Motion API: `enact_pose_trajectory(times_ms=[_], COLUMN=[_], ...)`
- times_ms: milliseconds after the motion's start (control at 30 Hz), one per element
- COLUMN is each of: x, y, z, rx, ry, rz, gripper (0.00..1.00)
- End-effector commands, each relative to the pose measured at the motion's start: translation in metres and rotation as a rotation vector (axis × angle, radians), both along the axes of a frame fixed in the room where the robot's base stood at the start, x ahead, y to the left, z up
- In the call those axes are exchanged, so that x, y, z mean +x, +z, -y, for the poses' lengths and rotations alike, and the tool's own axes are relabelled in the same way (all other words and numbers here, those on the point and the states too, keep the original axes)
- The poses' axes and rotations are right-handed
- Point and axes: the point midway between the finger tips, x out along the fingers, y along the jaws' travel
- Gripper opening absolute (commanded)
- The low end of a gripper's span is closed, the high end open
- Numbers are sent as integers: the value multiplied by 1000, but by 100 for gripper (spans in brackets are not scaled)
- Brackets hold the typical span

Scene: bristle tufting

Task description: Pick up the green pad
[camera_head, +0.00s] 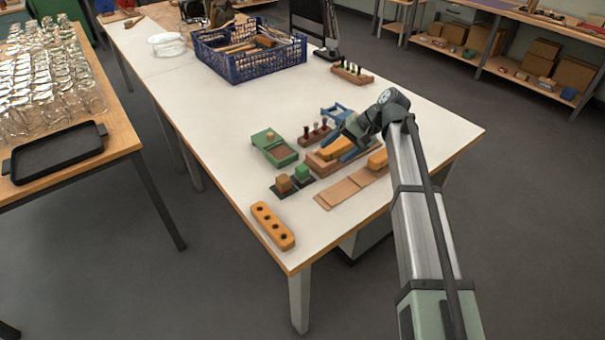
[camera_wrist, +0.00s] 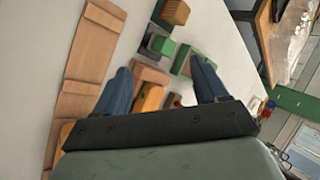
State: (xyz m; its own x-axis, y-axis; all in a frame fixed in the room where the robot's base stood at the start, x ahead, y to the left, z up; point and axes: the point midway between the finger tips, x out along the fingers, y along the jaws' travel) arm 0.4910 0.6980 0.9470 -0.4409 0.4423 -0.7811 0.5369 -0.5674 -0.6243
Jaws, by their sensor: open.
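The green pad appears as a small green block (camera_head: 302,171) on a dark square base, right of the tan block. In the wrist view the green block (camera_wrist: 163,46) shows just beyond the space between my fingertips. My gripper (camera_head: 336,137) is over the wooden tray with the orange block, up and to the right of the green block. Its two blue fingers are spread apart in the wrist view (camera_wrist: 160,68), with nothing held between them. The green block stands apart from both fingers.
A tan block (camera_head: 284,184) stands on a dark base beside it. A green box (camera_head: 269,137) and a peg rack (camera_head: 314,135) are behind. Flat wooden boards (camera_head: 340,194) lie in front right. An orange holed bar (camera_head: 272,225) lies near the front edge.

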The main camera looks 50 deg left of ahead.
Motion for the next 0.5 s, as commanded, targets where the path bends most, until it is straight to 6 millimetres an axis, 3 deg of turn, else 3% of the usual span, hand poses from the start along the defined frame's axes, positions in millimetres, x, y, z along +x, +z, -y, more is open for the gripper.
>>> enact_pose_trajectory(times_ms=[33,200,500], x=[-9,-31,-51], y=[4,1,10], z=[-19,-56,-92], rx=[-18,-102,-235], ry=[76,359,719], rz=[65,324,603], gripper=[72,72,72])
